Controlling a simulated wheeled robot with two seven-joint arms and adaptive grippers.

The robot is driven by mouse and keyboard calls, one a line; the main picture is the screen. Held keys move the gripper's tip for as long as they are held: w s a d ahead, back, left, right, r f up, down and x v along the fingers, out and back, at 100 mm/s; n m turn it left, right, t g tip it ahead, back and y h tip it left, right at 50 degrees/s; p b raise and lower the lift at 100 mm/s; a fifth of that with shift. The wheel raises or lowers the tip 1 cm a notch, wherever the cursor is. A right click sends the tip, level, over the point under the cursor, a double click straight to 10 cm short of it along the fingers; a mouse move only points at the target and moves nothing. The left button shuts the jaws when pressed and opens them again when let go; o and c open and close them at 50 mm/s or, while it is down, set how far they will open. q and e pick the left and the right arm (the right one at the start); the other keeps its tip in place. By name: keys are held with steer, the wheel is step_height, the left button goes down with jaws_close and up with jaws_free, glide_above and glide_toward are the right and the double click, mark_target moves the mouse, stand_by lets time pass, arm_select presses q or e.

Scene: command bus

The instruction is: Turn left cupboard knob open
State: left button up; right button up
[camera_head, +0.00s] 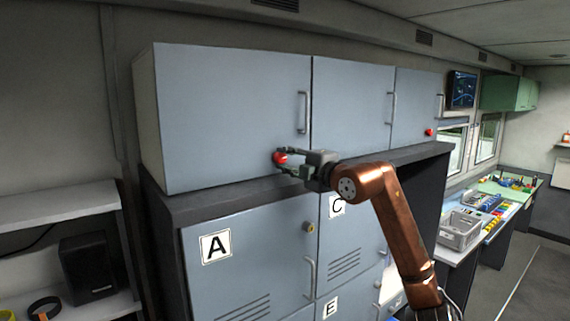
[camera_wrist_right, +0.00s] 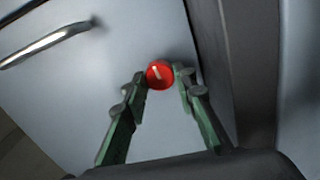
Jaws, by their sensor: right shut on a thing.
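The left cupboard (camera_head: 225,105) is a blue-grey door at the upper left, and it is closed. Its red round knob (camera_head: 280,158) sits low on the door, below the vertical handle (camera_head: 302,112). My right gripper (camera_head: 284,161) reaches in from the right and its fingertips are at the knob. In the right wrist view, the red knob (camera_wrist_right: 160,74) has a pale mark on its face, slightly tilted from upright. The green fingers (camera_wrist_right: 160,80) are shut on it from both sides. My left gripper is not in view.
Two more upper doors (camera_head: 352,105) stand to the right, one with a red knob (camera_head: 429,132). A dark ledge (camera_head: 230,190) runs below the upper cupboards. Lower lockers (camera_head: 260,245) carry letter labels. A speaker (camera_head: 88,268) stands on a shelf at left.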

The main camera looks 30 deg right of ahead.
steer(key=shift+m, duration=0.5)
steer(key=o, duration=1.2)
steer(key=shift+d, duration=0.1)
steer(key=shift+c, duration=0.2)
steer(key=s, duration=1.2)
steer(key=shift+d, duration=0.4)
